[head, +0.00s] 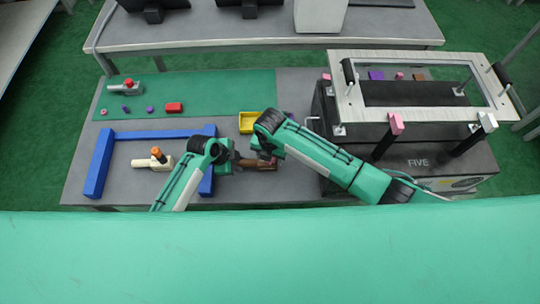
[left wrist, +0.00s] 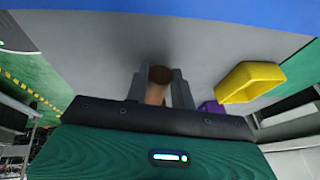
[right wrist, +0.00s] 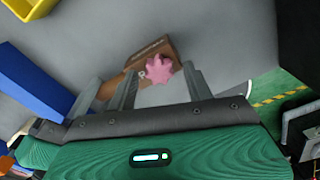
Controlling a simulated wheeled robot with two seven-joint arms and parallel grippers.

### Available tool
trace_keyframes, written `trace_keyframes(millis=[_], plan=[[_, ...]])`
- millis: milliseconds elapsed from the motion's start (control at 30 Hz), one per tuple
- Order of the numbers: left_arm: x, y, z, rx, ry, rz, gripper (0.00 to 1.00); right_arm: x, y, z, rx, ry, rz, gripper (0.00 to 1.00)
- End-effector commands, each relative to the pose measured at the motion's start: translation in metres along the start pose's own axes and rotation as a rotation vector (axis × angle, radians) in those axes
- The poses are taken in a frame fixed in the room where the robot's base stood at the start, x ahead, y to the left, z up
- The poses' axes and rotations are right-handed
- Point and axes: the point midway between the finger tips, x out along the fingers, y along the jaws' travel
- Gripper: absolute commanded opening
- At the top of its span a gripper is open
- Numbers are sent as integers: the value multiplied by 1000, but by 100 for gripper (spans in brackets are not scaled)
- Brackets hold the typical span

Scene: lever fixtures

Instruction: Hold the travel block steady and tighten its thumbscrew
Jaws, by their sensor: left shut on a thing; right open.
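The travel block appears to be the brown piece (head: 262,167) at the front of the table; it also shows in the right wrist view (right wrist: 148,57), with lettering on it. A pink star-shaped thumbscrew (right wrist: 160,70) stands on it. My left gripper (head: 236,162) is shut on a brown round-ended part (left wrist: 158,78), which sits between its fingers in the left wrist view. My right gripper (right wrist: 160,82) is open, with its fingers on either side of the thumbscrew; I cannot tell whether they touch it. In the head view my arms partly hide the block.
A blue frame (head: 98,168) lies left, with a cream fixture (head: 150,163) with orange knob inside it. A yellow tray (head: 248,123) stands behind my grippers. A black case (head: 425,160) with a framed panel is at right. Small parts and a red block (head: 174,107) lie on the green mat.

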Motion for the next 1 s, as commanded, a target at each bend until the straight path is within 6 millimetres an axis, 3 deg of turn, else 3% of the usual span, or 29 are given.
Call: trace_keyframes(millis=[133,367,667,1000], plan=[[0,0,0,0,0,0,0,0,0,0,0,0,0,50],[0,0,0,0,0,0,0,0,0,0,0,0,0,7],[0,0,0,0,0,0,0,0,0,0,32,0,0,6],[0,0,0,0,0,0,0,0,1,0,244,-1,0,6]])
